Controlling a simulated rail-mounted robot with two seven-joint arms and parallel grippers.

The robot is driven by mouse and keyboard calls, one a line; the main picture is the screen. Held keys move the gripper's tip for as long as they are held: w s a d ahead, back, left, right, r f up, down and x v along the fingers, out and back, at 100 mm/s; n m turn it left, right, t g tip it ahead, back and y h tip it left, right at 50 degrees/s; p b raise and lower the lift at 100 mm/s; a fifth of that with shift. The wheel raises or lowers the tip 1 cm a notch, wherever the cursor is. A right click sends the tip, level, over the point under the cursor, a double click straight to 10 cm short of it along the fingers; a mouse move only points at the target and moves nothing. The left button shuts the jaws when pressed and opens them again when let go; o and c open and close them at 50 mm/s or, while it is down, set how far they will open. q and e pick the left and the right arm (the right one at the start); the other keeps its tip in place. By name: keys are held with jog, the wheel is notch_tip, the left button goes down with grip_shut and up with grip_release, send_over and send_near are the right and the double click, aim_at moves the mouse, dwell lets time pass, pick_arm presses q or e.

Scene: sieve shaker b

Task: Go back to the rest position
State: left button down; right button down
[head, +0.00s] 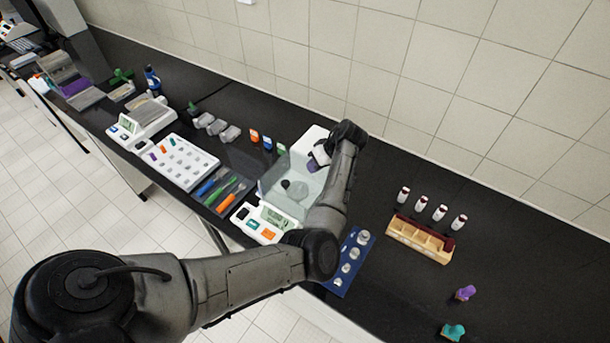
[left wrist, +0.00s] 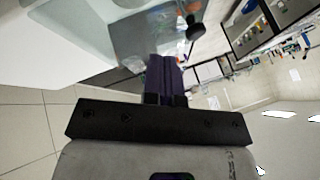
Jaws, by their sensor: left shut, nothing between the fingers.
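My left arm reaches in from the lower left of the head view, over the lab bench. My left gripper (head: 312,164) is at the glass-walled balance (head: 258,225), close to the back of its clear chamber. I cannot tell whether its fingertips are inside the chamber or beside it. In the left wrist view the purple fingers of my left gripper (left wrist: 165,62) are shut together with nothing between them. A pale wall and a clear panel are close by there. My forearm and wrist hide part of the balance's right side. My right gripper is not in view.
A blue weight tray (head: 352,257) lies right of the balance, near the wooden rack (head: 420,238) and several capped vials. Coloured tools (head: 222,192) and a white tray (head: 181,162) lie to the left. The tiled wall bounds the back. The bench's far right is mostly clear.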

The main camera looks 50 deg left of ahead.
pick_arm(q)
jog(key=shift+b+v, duration=0.55)
jog(key=shift+v, duration=2.35)
